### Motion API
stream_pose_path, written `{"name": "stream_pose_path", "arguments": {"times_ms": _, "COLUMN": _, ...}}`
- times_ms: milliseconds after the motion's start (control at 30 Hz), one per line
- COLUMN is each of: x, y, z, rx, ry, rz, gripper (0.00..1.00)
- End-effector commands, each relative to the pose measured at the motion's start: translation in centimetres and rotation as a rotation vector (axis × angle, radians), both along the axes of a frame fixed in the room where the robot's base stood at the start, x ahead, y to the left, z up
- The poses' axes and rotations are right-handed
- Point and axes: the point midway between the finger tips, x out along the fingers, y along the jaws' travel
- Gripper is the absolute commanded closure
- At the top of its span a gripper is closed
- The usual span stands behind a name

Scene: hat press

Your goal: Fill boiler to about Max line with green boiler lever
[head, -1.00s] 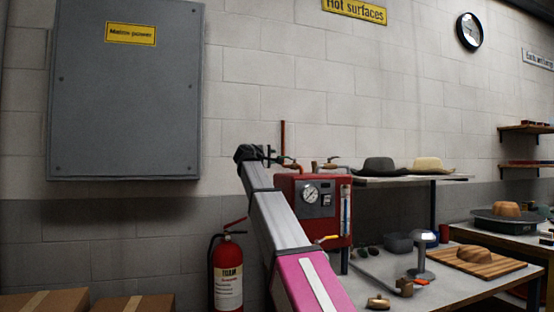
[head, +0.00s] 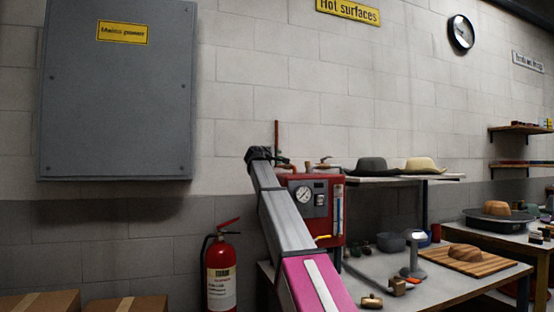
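The red boiler (head: 326,232) stands at the middle of the head view, with a round pressure gauge (head: 303,193) and a tall sight glass (head: 339,208) on its front. The level in the glass and its Max line are too small to read. My gripper (head: 268,154) is the dark end of my arm, at the boiler's upper left. My arm hides the boiler's left side.
A red fire extinguisher (head: 221,277) stands left of my arm. A shelf right of the boiler holds a dark hat (head: 371,166) and a cream hat (head: 421,165). The workbench (head: 440,288) below carries a lamp-like stand (head: 414,254) and a wooden board (head: 486,263).

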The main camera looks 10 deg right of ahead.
Motion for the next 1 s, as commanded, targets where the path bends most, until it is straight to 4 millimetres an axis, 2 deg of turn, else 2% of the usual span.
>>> {"name": "stream_pose_path", "arguments": {"times_ms": 67, "x": 0.0, "y": 0.0, "z": 0.0, "rx": 0.000, "ry": 0.000, "rz": 0.000, "gripper": 0.67}}
{"name": "stream_pose_path", "arguments": {"times_ms": 100, "x": 0.0, "y": 0.0, "z": 0.0, "rx": 0.000, "ry": 0.000, "rz": 0.000, "gripper": 0.80}}
{"name": "stream_pose_path", "arguments": {"times_ms": 167, "x": 0.0, "y": 0.0, "z": 0.0, "rx": 0.000, "ry": 0.000, "rz": 0.000, "gripper": 1.00}}
{"name": "stream_pose_path", "arguments": {"times_ms": 400, "x": 0.2, "y": 0.1, "z": 0.0, "rx": 0.001, "ry": 0.002, "rz": -0.015, "gripper": 1.00}}
{"name": "stream_pose_path", "arguments": {"times_ms": 733, "x": 1.7, "y": 0.6, "z": 0.1, "rx": 0.001, "ry": 0.002, "rz": -0.234, "gripper": 1.00}}
{"name": "stream_pose_path", "arguments": {"times_ms": 1000, "x": 1.7, "y": 0.6, "z": 0.0, "rx": 0.001, "ry": 0.000, "rz": -0.287, "gripper": 1.00}}
